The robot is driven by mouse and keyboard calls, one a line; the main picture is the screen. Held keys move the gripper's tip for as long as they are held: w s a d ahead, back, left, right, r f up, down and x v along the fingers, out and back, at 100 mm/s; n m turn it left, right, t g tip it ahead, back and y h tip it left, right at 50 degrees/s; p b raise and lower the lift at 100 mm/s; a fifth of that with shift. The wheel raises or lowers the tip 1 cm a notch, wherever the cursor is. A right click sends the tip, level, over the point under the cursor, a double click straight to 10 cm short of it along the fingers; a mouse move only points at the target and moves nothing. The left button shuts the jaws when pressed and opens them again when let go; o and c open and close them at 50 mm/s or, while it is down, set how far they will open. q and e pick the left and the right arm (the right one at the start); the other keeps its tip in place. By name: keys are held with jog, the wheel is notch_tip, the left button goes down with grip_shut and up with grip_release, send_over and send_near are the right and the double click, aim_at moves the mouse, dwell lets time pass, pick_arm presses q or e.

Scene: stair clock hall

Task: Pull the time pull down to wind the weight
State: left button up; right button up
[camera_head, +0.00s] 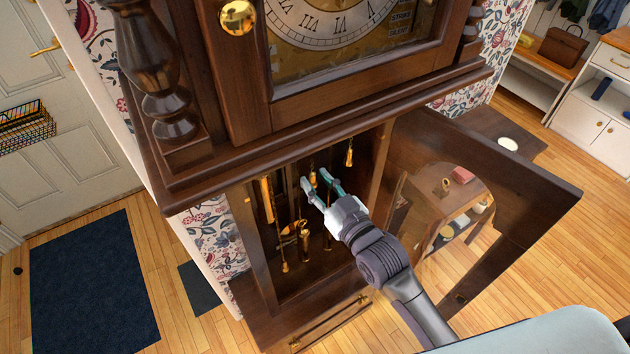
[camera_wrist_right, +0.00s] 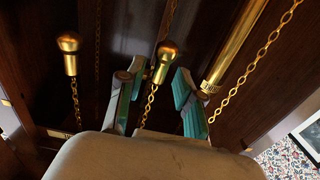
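The tall wooden clock (camera_head: 190,150) has its trunk door (camera_head: 530,185) swung open to the right. Inside hang brass pulls on chains. One brass pull (camera_wrist_right: 163,68) hangs between the teal-padded fingers of my right gripper (camera_head: 317,180); it also shows in the head view (camera_head: 313,177). The fingers stand apart on either side of it, and I cannot tell whether either touches it. A second brass pull (camera_wrist_right: 70,55) hangs to the left in the wrist view and on the right in the head view (camera_head: 349,156). Any lettering naming the pulls is unreadable. My left gripper is out of view.
A long brass cylinder (camera_wrist_right: 235,45) and a chain (camera_wrist_right: 255,65) hang close to my right gripper. More brass parts (camera_head: 304,240) hang lower in the trunk. The clock's hood overhangs the opening. A dark mat (camera_head: 90,285) lies on the floor at left.

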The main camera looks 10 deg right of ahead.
grip_shut()
jog(key=shift+f, duration=0.1)
notch_tip(320, 180, down, 12)
jog(key=b, duration=0.8)
jog(key=shift+f, duration=0.25)
dwell(0.3)
jog(key=shift+s, duration=0.1)
jog(key=shift+f, duration=0.1)
notch_tip(320, 180, down, 12)
jog(key=b, duration=0.8)
jog(key=shift+b, duration=0.4)
dwell(0.6)
